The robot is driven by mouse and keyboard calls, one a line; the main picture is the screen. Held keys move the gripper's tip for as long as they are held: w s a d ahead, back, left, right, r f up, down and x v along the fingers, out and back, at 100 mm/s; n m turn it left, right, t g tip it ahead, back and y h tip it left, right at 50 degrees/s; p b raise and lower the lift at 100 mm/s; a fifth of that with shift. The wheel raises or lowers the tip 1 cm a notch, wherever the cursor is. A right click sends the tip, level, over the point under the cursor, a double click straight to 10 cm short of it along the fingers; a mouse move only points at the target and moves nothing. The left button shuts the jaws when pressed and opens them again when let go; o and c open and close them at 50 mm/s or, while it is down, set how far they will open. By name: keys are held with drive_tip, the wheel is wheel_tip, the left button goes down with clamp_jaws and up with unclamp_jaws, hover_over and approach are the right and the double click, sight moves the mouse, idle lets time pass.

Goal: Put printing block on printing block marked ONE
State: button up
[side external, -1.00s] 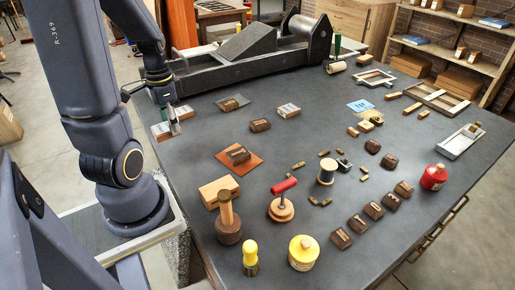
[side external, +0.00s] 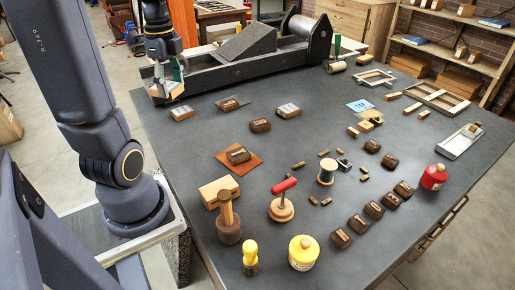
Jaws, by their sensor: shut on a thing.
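My gripper (side external: 166,92) is at the table's far left, in front of the long dark press. It is shut on a small printing block (side external: 174,88) with a pale face, held above the table and partly hidden by the fingers. A pale-topped printing block (side external: 181,114) lies on the table just below and to the right of it. Another pale-topped block (side external: 288,111) lies farther right. The markings are too small to read, so I cannot tell which block is marked ONE.
The long press (side external: 235,60) stands behind my gripper. Dark brown blocks lie at the middle (side external: 260,125), on an orange sheet (side external: 222,158) and in a row at the front right (side external: 373,210). A mallet (side external: 228,215) and jars stand near the front. Bare tabletop surrounds the pale blocks.

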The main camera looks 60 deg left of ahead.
drive_tip(key=w+a+r+m, duration=0.1)
drive_tip(key=w+r+m, duration=0.1)
drive_tip(key=w+m, duration=0.6)
drive_tip(key=m, duration=0.4)
hover_over(290, 110)
drive_tip(key=f, duration=1)
drive_tip(key=s+f, duration=0.1)
drive_tip(key=f, duration=0.4)
drive_tip(key=shift+d, duration=0.2)
drive_tip(key=shift+w+a+f, duration=0.15)
drive_tip(key=shift+w+f, duration=0.45)
drive_tip(key=shift+f, duration=1.5)
drive_tip(key=shift+f, duration=0.1)
